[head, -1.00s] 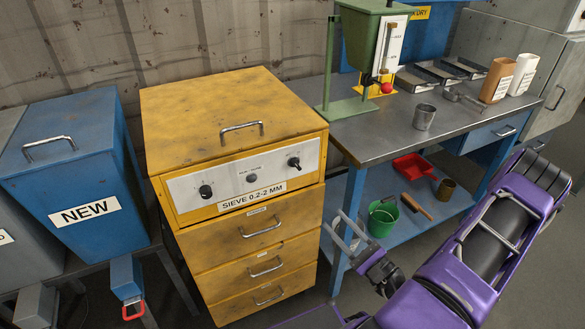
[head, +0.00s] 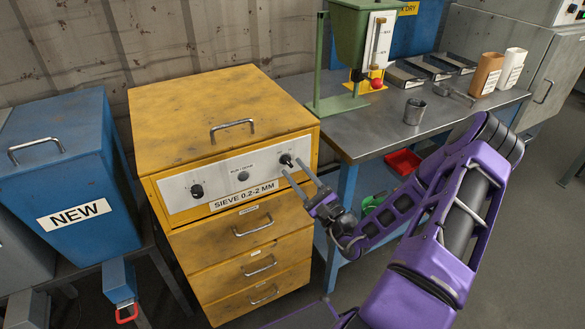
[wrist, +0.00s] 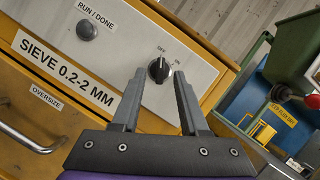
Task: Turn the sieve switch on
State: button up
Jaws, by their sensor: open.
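The yellow sieve cabinet (head: 215,110) labelled "SIEVE 0.2-2 MM" stands at the middle left in the head view. Its white panel carries a black rotary switch (head: 286,160) at the right end. In the wrist view this switch (wrist: 159,70) has OFF and ON marks above it, and its white pointer line is towards OFF. My gripper (head: 302,175) is open and empty in front of the panel's right end. In the wrist view my gripper (wrist: 157,85) has its fingers on either side of the switch's picture position, with the switch beyond the tips, apparently not touched.
A round RUN/DONE button (wrist: 87,30) and another black knob (head: 197,190) share the panel. Drawers with metal handles (head: 256,226) lie below. A steel workbench (head: 375,133) stands at the right, and a blue NEW bin (head: 105,180) at the left.

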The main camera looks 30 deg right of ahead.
jog(key=shift+x, duration=0.95)
grip_shut()
